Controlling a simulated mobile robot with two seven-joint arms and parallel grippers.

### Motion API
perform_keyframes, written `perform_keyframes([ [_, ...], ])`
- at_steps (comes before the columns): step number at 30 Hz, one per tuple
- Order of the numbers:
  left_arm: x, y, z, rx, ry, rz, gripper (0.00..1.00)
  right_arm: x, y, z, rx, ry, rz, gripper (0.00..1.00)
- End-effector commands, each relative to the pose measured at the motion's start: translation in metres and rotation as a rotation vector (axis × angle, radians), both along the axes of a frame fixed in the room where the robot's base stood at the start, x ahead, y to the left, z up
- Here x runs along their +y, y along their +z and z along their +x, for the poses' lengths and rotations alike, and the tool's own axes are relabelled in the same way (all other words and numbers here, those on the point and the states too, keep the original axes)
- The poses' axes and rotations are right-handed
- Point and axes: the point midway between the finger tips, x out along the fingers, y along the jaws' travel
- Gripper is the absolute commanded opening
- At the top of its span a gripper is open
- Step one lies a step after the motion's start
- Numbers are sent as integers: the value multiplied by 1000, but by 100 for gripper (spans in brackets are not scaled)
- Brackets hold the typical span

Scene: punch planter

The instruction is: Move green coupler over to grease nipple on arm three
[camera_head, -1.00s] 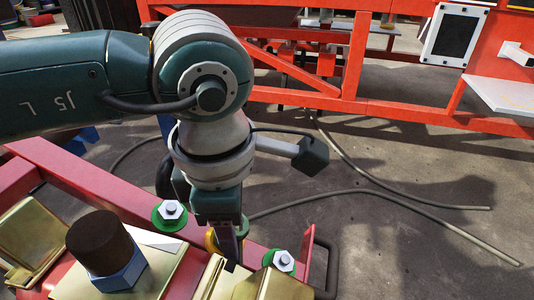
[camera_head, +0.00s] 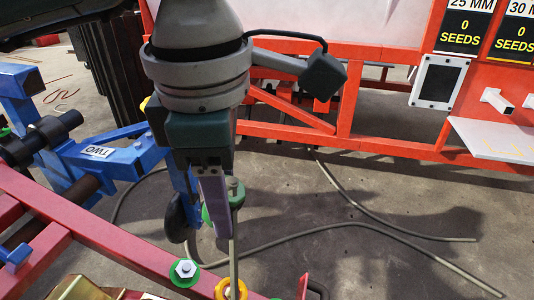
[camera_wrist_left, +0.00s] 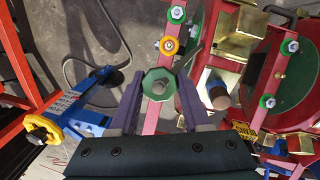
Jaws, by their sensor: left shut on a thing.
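My left gripper (camera_head: 222,205) is shut on the green coupler (camera_head: 238,194) above the front red beam. In the left wrist view the coupler (camera_wrist_left: 160,84) is an octagonal green piece with a grey centre, between the two purple fingers of the gripper (camera_wrist_left: 158,100). A thin grey-green line runs down from it in the head view. A blue arm labelled TWO (camera_head: 125,145) stands left of the gripper. A label reading three is not legible in any view, and I cannot make out arm three's grease nipple. My right gripper is not in view.
A red beam (camera_head: 100,235) carries a green ring with a bolt (camera_head: 184,271) and a yellow ring (camera_head: 231,288). An orange-red frame (camera_head: 345,130) with a white shelf (camera_head: 490,138) stands behind. Open concrete floor with a hose (camera_head: 400,230) lies to the right.

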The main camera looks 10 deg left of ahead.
Motion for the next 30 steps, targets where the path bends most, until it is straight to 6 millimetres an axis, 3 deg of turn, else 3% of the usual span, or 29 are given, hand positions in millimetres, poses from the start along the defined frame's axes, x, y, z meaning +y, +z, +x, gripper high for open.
perform_keyframes([
  [6, -1, 17, 0, -1, 0, 1, 0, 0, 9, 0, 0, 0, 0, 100],
  [30, -11, 41, 0, 0, -1, 1, 0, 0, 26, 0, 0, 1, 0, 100],
])
